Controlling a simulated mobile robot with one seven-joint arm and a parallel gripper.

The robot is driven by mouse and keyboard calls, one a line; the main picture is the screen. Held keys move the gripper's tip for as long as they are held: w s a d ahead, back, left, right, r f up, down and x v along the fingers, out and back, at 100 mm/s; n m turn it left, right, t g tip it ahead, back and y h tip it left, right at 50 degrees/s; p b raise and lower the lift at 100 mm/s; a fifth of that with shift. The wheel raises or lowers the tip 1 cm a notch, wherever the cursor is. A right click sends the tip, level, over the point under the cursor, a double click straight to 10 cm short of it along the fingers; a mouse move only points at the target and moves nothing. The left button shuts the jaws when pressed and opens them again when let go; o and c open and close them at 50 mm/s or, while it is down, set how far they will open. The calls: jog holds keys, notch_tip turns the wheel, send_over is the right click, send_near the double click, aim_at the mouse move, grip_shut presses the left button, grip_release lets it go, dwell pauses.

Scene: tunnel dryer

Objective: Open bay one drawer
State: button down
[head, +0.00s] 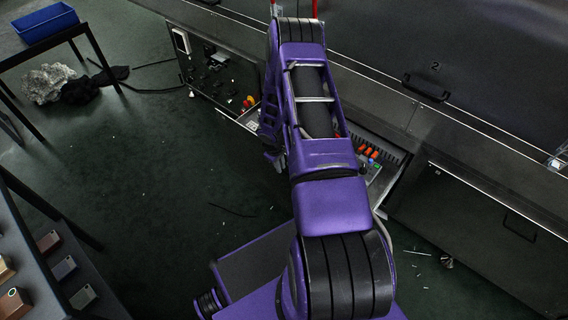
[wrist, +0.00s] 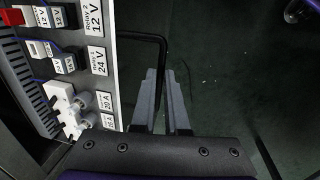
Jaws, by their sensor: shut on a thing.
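A drawer (head: 386,172) stands pulled out of the long dark cabinet, with terminals and orange and green parts inside. My arm crosses in front of it in the head view and hides its middle and my gripper. In the wrist view the drawer's pale front rim (wrist: 104,62) carries relay and fuse labels. A black bar handle (wrist: 145,37) sticks out from it. My gripper (wrist: 162,80) has its two grey fingers close together at the handle's outer bar, shut on it. No bay one label is readable.
A panel marked 2 with a handle (head: 426,88) is at the upper right, and a lower panel (head: 487,225) is at the right. A dark table with a blue bin (head: 45,22) is far left. A shelf with small blocks (head: 64,268) is near left. Small debris (head: 446,261) lies on open green floor.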

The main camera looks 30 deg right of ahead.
jog(key=shift+s+a, duration=0.1)
jog(key=shift+a, duration=0.2)
jog(key=c, duration=0.9)
grip_release()
jog(key=a+r+p, duration=0.1)
jog(key=r, duration=0.4)
jog(key=a+r+p, duration=0.1)
jog(key=r, duration=0.5)
jog(key=s+a+r+p, duration=0.1)
jog(key=r, duration=0.5)
jog(key=shift+r, duration=0.1)
